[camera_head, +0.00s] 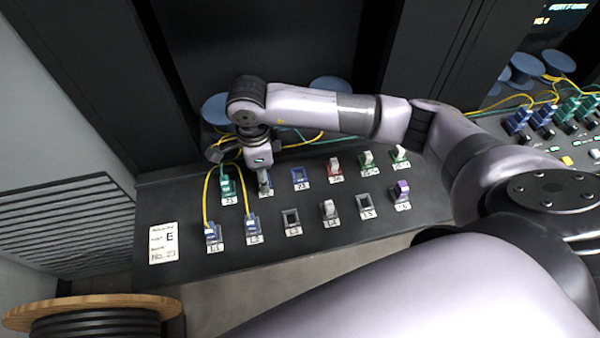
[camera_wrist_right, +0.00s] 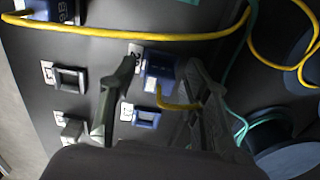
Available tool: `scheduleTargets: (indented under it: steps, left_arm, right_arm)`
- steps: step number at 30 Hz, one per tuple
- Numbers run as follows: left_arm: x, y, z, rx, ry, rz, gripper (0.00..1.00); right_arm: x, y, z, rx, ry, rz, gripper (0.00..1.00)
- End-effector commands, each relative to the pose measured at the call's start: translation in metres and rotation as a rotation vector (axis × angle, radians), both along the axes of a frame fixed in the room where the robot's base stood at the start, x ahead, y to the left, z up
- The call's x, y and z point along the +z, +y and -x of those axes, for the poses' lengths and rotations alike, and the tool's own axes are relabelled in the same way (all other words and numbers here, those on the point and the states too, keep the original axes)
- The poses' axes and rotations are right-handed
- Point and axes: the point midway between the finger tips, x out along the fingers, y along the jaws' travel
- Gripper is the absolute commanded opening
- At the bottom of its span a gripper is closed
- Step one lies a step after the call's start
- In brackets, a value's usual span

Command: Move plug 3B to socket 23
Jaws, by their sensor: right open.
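A blue plug (camera_wrist_right: 157,66) with a yellow cable sits in a back-row socket in the right wrist view; I cannot read a 3B mark on it. In the head view this plug (camera_head: 265,181) is mostly hidden by my right gripper (camera_head: 264,172). The right gripper (camera_wrist_right: 160,75) is open, with one finger on each side of the plug; I cannot tell if they touch it. Socket 23 (camera_head: 298,175) is blue and empty, just right of the gripper. It also shows as an empty blue frame (camera_wrist_right: 145,116) in the wrist view. My left gripper is not in view.
Blue plugs with yellow cables (camera_head: 212,232) fill L1 and L2. A teal plug (camera_head: 227,188) stands left of the gripper. L3 (camera_head: 291,221) is empty. Yellow and teal cables loop around the gripper.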

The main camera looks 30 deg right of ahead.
Motion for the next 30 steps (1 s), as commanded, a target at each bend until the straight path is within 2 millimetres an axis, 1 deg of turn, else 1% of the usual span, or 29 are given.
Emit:
scheduleTargets:
  steps: [1, 17, 25, 30]
  left_arm:
    - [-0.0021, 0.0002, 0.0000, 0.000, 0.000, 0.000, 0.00]
    - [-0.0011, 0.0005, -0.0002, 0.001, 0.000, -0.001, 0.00]
    - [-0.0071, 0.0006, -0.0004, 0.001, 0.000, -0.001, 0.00]
    - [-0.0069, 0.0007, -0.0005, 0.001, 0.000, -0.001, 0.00]
  right_arm:
    - [-0.0017, -0.0001, -0.0002, 0.000, -0.001, 0.000, 0.43]
    - [-0.0008, -0.0002, 0.0002, 0.000, 0.000, 0.000, 0.43]
    - [-0.0019, -0.0002, 0.0005, 0.000, 0.001, 0.000, 0.43]
    - [-0.0008, -0.0002, 0.0006, 0.000, 0.001, 0.001, 0.43]
